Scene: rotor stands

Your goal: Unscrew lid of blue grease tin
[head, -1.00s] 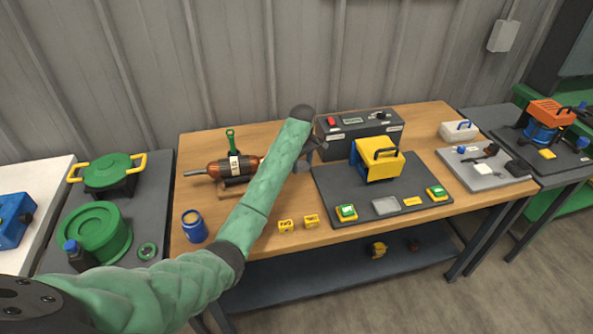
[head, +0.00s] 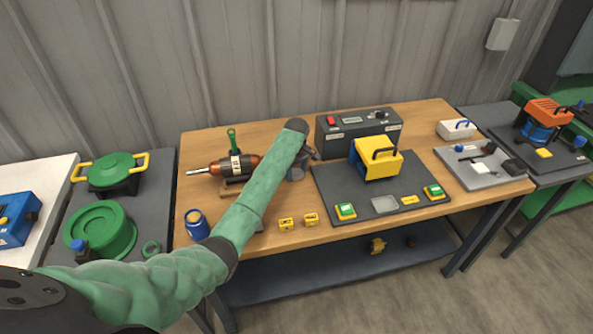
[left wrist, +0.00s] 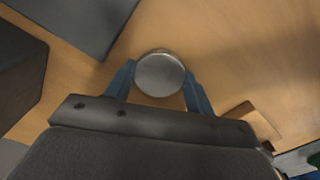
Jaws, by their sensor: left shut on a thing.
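A small blue tin (head: 197,226) with a pale band stands upright at the front left of the table in the head view. Its top is too small to make out clearly. My left gripper (head: 304,165) is behind it and to its right, low over the table between the rotor and the dark mat. In the left wrist view the two blue fingers (left wrist: 158,85) are on either side of a round grey metal piece (left wrist: 159,74), shut on it. Only its flat round face shows well; I cannot tell whether it is a lid alone. My right gripper is not in view.
A copper-coloured rotor (head: 234,165) lies on its wooden stand left of my arm. A dark control box (head: 357,132) stands behind the gripper. A yellow and blue unit (head: 376,158) stands on the dark mat (head: 330,187). Two yellow blocks (head: 298,221) lie near the front edge.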

